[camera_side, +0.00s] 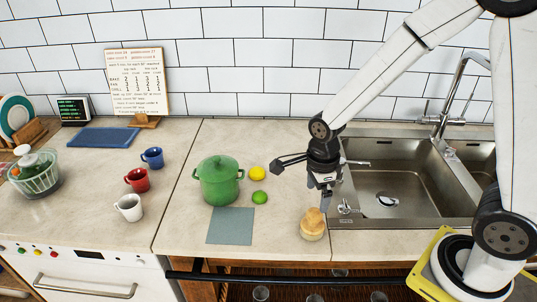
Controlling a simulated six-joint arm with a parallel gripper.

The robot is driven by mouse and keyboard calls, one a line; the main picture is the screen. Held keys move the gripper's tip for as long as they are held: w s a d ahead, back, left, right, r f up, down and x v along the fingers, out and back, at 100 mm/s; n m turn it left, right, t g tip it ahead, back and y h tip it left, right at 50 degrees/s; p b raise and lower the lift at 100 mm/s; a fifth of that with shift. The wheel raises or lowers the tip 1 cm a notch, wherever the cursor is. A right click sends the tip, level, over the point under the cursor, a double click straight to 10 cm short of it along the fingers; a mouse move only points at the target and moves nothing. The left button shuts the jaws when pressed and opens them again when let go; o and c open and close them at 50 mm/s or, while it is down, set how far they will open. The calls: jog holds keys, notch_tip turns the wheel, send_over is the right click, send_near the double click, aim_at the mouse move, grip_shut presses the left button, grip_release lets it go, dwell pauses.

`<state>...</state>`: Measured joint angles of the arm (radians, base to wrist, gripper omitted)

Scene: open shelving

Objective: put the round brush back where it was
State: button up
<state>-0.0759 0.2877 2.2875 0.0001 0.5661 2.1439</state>
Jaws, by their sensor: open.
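The round brush (313,226) appears to be the tan, knobbed thing with a pale, round lower part on the counter, near the front edge and just left of the sink. It stands upright, and its fine detail is too small to tell. My gripper (326,204) points down just above and slightly right of its top. It is open with nothing visible between its fingers. The gap between fingers and brush is small, and I cannot tell whether they touch.
A sink (385,222) with a tap (452,100) lies right. Left are a green pot (218,185), a lemon (257,173), a lime (259,197) and a flat grey-green mat (230,227). Red (137,181), white (129,208) and blue (152,158) mugs stand farther left.

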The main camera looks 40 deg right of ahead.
jog(key=shift+r, duration=0.95)
jog(key=n, duration=0.3)
jog(key=s+n, duration=0.1)
jog(key=n, duration=0.1)
jog(key=shift+d+r+t, duration=0.15)
jog(key=shift+d+t, duration=0.15)
jog(key=shift+d, duration=0.05)
jog(key=s+n, duration=0.1)
jog(key=n, duration=0.5)
jog(key=s+d+n+t, duration=0.1)
jog(key=n, duration=0.5)
jog(key=s+n+t, duration=0.1)
jog(key=n, duration=0.5)
jog(key=shift+s+d+r+n, duration=0.15)
jog(key=shift+d+r+n, duration=0.15)
jog(key=shift+d+r, duration=0.1)
